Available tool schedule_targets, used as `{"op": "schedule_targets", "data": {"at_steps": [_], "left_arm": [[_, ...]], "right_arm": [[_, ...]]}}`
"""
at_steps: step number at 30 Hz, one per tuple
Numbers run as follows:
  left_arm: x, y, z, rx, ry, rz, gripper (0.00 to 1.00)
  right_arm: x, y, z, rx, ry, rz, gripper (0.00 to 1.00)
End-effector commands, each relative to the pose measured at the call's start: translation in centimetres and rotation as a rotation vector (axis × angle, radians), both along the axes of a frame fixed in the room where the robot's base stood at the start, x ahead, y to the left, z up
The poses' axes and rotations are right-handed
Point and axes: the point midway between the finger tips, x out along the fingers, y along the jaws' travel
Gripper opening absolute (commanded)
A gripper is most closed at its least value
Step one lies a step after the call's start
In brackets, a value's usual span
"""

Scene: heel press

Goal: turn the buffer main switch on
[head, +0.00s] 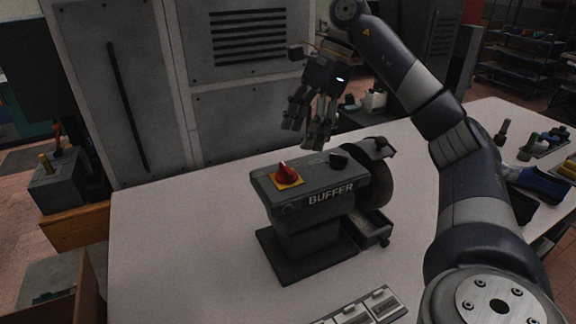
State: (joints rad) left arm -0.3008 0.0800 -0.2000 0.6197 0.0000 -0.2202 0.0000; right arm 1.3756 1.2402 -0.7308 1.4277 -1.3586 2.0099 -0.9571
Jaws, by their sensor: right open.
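The buffer (315,205) is a dark grey machine labelled "BUFFER", standing upright on the pale table. Its main switch is a red rotary knob (285,171) on a yellow plate, on the left part of the machine's top. A black knob (339,159) sits farther right on the same top. My right gripper (309,138) is open and empty, pointing down above and behind the buffer, apart from the red knob and a little to its right. My left gripper does not show.
The buffer's wheel (376,181) is on its right side. A light panel with rocker-like parts (362,309) lies at the table's front edge. Dark cabinets (235,75) stand behind. The table (180,240) is clear left of the buffer. Tools and a blue item (545,185) lie at right.

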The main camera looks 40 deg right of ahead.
Motion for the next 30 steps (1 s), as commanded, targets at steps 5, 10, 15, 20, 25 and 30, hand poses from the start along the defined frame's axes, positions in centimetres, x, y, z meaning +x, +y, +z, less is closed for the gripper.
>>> {"op": "schedule_targets", "data": {"at_steps": [5,10,15,20,25,30], "left_arm": [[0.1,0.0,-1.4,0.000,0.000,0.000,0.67],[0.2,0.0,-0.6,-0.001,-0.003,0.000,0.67],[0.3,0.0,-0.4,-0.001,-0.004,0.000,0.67],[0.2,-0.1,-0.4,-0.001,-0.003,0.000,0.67],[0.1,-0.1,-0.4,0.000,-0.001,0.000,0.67],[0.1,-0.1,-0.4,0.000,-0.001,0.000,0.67]], "right_arm": [[0.3,1.1,-3.1,-0.001,0.005,0.002,0.67],[0.6,2.1,-5.3,-0.002,0.006,0.001,0.67],[0.9,2.7,-6.8,-0.001,0.002,0.001,0.67],[0.9,2.9,-7.3,-0.001,0.001,0.000,0.67],[1.0,2.9,-7.3,0.000,0.001,0.000,0.67],[0.9,2.9,-7.3,0.000,0.001,0.000,0.37]]}}
